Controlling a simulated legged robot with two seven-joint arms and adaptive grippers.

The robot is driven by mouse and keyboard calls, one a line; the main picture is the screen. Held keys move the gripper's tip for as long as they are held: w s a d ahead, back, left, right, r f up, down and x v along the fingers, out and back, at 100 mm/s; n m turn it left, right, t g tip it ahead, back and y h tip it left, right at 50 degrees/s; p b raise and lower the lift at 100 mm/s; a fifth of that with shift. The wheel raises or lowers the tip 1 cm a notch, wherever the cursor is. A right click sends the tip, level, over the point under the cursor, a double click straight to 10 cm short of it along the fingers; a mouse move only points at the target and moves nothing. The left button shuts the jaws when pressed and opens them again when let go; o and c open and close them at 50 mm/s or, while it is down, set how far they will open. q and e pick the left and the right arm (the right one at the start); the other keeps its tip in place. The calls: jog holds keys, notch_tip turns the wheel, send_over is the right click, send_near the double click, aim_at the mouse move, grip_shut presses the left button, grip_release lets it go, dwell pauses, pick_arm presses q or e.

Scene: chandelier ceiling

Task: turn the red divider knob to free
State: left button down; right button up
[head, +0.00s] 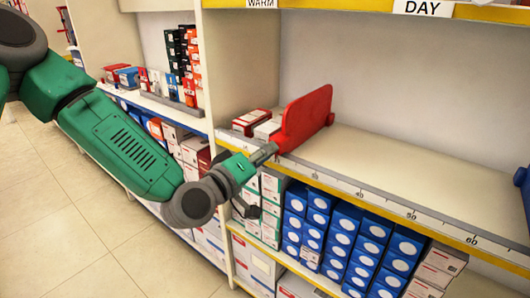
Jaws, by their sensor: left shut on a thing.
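The red divider (308,118) stands upright on the shelf, toward the left end of the open bay. Its knob is at the front lower corner and is hidden by my left gripper, so its turn position cannot be told. My left gripper (268,152) reaches in from the left, at the shelf's front edge, and is shut on the knob. My right gripper is not in view.
A numbered scale strip (400,208) runs along the shelf's front edge. Small boxes (254,122) stand left of the divider; the shelf (400,160) to its right is bare.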

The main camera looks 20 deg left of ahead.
pick_arm(q)
jog(key=shift+w+r+n, duration=0.1)
jog(key=shift+r+n, duration=0.1)
jog(key=shift+n, duration=1.1)
jog(key=shift+d, duration=0.1)
jog(key=c, duration=1.3)
grip_release()
jog(key=shift+f, duration=0.15)
jog(key=v, duration=0.7)
jog(key=shift+s, duration=0.25)
